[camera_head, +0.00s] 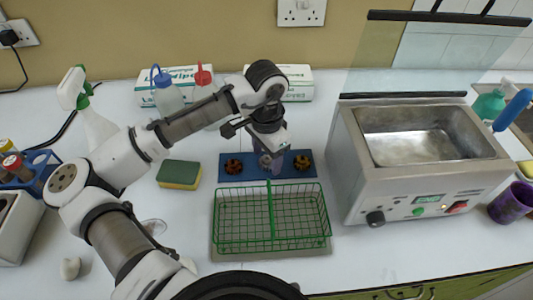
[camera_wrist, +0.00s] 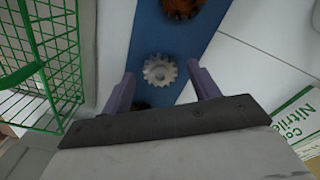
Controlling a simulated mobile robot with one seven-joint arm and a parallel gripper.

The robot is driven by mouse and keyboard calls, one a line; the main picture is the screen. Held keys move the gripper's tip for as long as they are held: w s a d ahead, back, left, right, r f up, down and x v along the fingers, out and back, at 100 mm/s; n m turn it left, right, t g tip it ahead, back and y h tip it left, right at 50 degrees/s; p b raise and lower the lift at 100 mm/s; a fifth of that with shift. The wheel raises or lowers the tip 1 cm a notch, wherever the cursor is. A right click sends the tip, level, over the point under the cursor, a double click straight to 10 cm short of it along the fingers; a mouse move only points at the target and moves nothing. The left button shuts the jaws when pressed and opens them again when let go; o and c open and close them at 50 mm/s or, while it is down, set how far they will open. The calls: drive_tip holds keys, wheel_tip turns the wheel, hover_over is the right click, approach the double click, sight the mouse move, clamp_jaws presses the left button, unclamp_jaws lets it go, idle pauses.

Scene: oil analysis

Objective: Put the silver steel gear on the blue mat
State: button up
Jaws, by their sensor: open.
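The blue mat (camera_head: 226,178) is a long strip behind the green wire basket; it also shows in the wrist view (camera_wrist: 152,35). The silver steel gear (camera_wrist: 159,71) appears over the middle of the mat, between two brown gears. It shows partly in the head view (camera_head: 266,161) below my gripper. My gripper (camera_wrist: 161,76) points down with its purple fingers open, one on each side of the silver gear, with gaps visible. One brown gear (camera_head: 233,167) lies to the left, the other (camera_head: 301,162) to the right. Whether the silver gear rests fully on the mat is unclear.
The green wire basket (camera_head: 230,243) stands just in front of the mat. A steel bath (camera_head: 420,170) stands at the right. A yellow-green sponge (camera_head: 179,174) lies at the left. Bottles and glove boxes (camera_head: 298,84) stand behind.

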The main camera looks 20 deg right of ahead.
sight(266, 159)
drive_tip(key=shift+r, duration=0.1)
wheel_tip(266, 159, up, 12)
drive_tip(key=b, duration=0.1)
idle(0.4)
drive_tip(key=shift+c, duration=0.3)
idle(0.9)
